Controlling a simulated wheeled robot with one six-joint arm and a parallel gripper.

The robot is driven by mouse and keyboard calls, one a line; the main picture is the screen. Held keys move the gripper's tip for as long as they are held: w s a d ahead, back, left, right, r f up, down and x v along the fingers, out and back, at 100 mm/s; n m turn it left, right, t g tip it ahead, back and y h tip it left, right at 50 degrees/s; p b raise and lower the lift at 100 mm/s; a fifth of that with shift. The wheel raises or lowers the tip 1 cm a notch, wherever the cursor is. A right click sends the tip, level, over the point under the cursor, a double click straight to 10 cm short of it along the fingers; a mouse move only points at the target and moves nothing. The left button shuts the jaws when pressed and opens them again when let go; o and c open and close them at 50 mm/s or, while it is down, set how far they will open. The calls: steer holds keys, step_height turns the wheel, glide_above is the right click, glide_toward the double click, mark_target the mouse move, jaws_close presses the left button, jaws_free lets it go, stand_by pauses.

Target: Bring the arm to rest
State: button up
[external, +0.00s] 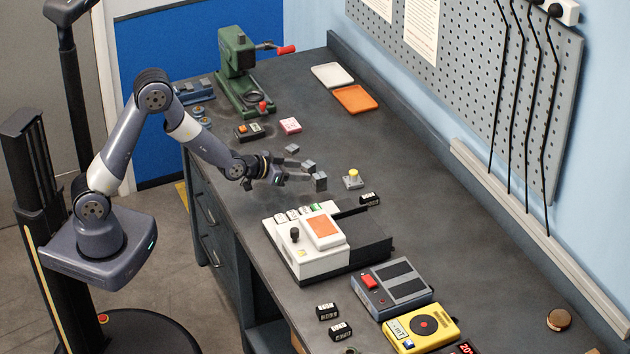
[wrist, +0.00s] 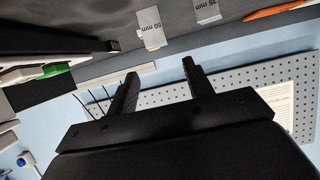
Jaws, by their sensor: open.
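My gripper (external: 291,171) is held out over the middle of the dark bench, with its jaws apart. In the wrist view my gripper (wrist: 159,68) shows two black fingers with nothing between them. Several small grey blocks lie by the fingertips: one behind (external: 292,149), one in the middle (external: 309,164) and one in front (external: 320,181). The wrist view shows a block marked 50 mm (wrist: 151,28) and one marked 35 mm (wrist: 209,10), both beyond the fingers. Whether a finger touches a block in the external view I cannot tell.
A white device with an orange panel (external: 302,253) stands in front of my gripper. A grey base with a yellow knob (external: 353,180) is to its right. A green press (external: 237,75) and white and orange trays (external: 355,98) stand farther back. The pegboard (external: 480,70) lines the wall.

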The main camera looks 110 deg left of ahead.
mark_target(319, 175)
steer(key=p+x, duration=0.1)
steer(key=x, duration=0.8)
steer(key=shift+w+a+f+p, duration=0.15)
steer(key=shift+w+a+p, duration=0.1)
steer(key=shift+p, duration=0.15)
steer(key=shift+f+b, duration=0.35)
steer(key=shift+b, duration=0.2)
steer(key=shift+s+d+f, duration=0.1)
steer(key=shift+f, duration=0.05)
